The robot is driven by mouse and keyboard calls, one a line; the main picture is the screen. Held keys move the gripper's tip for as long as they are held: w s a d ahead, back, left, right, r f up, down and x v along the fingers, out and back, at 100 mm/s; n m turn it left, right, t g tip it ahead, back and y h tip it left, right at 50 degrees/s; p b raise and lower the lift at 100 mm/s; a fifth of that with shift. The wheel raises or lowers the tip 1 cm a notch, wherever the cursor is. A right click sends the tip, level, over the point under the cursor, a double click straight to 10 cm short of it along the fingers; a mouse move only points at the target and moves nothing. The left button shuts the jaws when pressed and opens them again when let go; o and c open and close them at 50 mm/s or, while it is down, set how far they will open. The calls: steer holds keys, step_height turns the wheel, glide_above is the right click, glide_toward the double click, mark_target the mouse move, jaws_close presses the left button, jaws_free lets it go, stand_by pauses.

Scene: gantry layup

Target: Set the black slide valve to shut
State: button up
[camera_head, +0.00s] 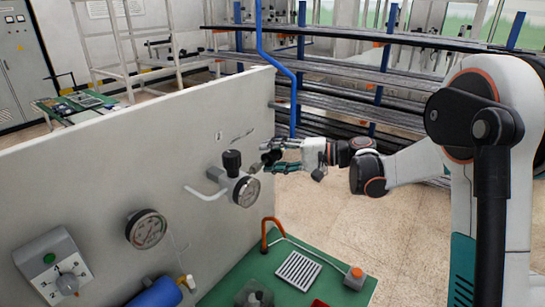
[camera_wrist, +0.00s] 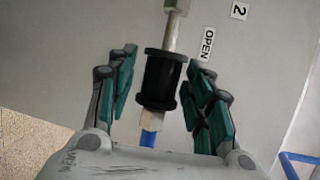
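The black slide valve (camera_wrist: 161,80) is a black spool-shaped sleeve with wide end flanges, in the middle of the wrist view. An OPEN label (camera_wrist: 207,45) is on the panel, beside the sleeve's upper end. My gripper (camera_wrist: 162,75) is open, with its green-padded fingers on both sides of the sleeve and gaps showing. In the head view my gripper (camera_head: 268,159) is at the grey panel; I cannot clearly make out the sleeve there.
A black-knobbed valve (camera_head: 232,161) and a gauge (camera_head: 246,191) sit just left of my gripper. Another gauge (camera_head: 146,229) and a selector box (camera_head: 55,267) are further left on the panel. A green bench (camera_head: 226,290) with an orange-ended pipe lies below. Pipe racks stand behind.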

steer(key=v, duration=1.2)
steer(key=s+a+f+h+b, duration=0.2)
steer(key=s+f+h+b, duration=0.15)
steer(key=s, duration=0.35)
steer(key=s+a+f+h+b, duration=0.1)
steer(key=s+f+h+b, duration=0.1)
steer(key=s+f+h, duration=0.3)
steer(key=s+d+f+n+t+h+b, duration=0.1)
steer(key=s+d+f+n+h+b, duration=0.1)
steer(key=s, duration=0.7)
steer(key=s+d+f+n+t+h+b, duration=0.1)
steer(key=s+d+f+t+h+b, duration=0.1)
steer(key=s+d+f+h+b, duration=0.3)
steer(key=s+d+f, duration=0.2)
steer(key=s, duration=0.2)
steer(key=shift+s+f+n, duration=0.3)
steer(key=shift+n, duration=0.1)
